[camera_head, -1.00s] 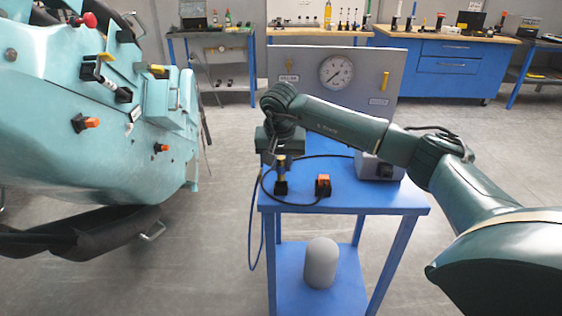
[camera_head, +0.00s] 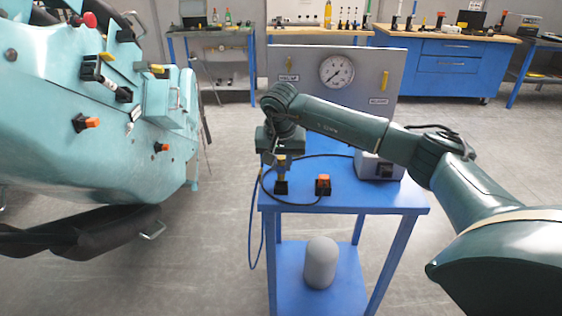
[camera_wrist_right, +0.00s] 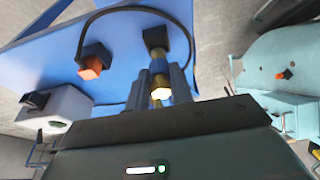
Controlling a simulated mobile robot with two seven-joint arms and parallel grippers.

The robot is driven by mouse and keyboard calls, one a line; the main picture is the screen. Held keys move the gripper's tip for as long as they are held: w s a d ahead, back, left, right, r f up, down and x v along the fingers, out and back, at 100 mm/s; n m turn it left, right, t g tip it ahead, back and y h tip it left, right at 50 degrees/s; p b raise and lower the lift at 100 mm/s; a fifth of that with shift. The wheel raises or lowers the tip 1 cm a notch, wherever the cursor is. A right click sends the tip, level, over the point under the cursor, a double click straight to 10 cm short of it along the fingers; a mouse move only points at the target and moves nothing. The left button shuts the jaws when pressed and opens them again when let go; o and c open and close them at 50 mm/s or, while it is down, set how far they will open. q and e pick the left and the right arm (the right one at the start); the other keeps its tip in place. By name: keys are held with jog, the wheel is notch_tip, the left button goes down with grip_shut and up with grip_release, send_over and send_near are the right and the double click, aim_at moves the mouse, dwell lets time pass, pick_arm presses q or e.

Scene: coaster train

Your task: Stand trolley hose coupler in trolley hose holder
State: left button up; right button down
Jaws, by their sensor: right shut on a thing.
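My right gripper (camera_head: 281,158) points down over the front left of the blue trolley top. It is shut on the brass-coloured hose coupler (camera_wrist_right: 160,92), which shows between the fingers in the right wrist view. The coupler (camera_head: 281,170) is roughly upright, directly above a small black block (camera_head: 281,187) that looks like the hose holder. The block also shows beyond the fingertips in the wrist view (camera_wrist_right: 155,37). The coupler's lower end meets or overlaps the block; I cannot tell how deep it sits. My left gripper is not in view.
A black block with an orange top (camera_head: 323,185) stands to the right on the trolley (camera_head: 400,203). A dark hose loops around both blocks. A grey box (camera_head: 375,168) and a gauge panel (camera_head: 300,80) are behind. The teal train car (camera_head: 90,140) is left.

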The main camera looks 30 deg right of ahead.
dwell(0.3)
jog(key=shift+f, duration=0.5)
dwell(0.4)
jog(key=shift+f+b, duration=0.85)
jog(key=shift+f, duration=0.2)
jog(key=c, duration=1.1)
grip_release()
jog(key=shift+c, duration=0.2)
jog(key=v, duration=1.3)
jog(key=shift+b, duration=0.35)
